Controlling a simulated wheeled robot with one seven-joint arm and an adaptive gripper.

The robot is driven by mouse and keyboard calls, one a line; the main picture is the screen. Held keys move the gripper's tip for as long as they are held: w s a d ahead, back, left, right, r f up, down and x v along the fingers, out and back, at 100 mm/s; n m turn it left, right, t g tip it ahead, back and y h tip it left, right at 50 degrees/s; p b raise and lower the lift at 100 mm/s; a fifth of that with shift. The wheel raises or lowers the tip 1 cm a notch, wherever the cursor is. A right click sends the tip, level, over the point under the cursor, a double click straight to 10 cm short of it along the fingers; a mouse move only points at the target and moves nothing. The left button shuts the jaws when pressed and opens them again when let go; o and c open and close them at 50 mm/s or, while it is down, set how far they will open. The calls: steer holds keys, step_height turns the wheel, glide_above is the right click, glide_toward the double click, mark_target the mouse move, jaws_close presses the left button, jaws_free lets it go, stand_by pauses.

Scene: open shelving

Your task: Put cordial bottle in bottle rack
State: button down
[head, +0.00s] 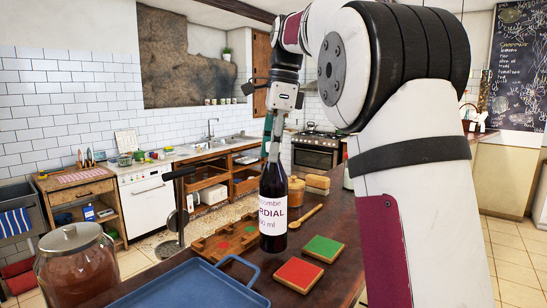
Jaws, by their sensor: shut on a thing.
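The dark cordial bottle (273,213) with a white label is upright in the head view, over the dark wooden counter. My gripper (270,148) comes down from above and is shut on the bottle's neck. A low wooden rack (206,247) with cut-outs and red and green patches lies just left of and behind the bottle; it looks like the bottle rack. The bottle hides the rack's right end. I cannot tell whether the bottle's base touches the counter or hangs just above it.
A blue tray (190,286) and a glass jar (76,268) stand at the front left. Red (299,274) and green (323,248) coasters lie right of the bottle. A wooden spoon (306,215), a small jar (296,190) and wooden blocks (317,184) are behind it.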

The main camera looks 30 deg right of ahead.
steer(key=shift+s+f+p, duration=0.2)
steer(key=shift+f+p, duration=0.2)
steer(key=shift+f, duration=0.45)
steer(key=shift+w+f, duration=0.1)
steer(key=shift+f, duration=0.35)
steer(key=c, duration=1.3)
jaws_free()
steer(key=shift+f, duration=0.1)
steer(key=shift+s+d+r+b, duration=0.1)
steer(key=shift+d+r+b, duration=0.15)
steer(key=shift+r, duration=1.05)
steer(key=shift+s+d+r+b, duration=0.1)
steer(key=shift+r+b, duration=0.25)
steer(key=shift+r, duration=0.9)
steer(key=shift+d+r+b, duration=0.2)
steer(key=shift+r+b, duration=0.1)
steer(key=shift+r, duration=1)
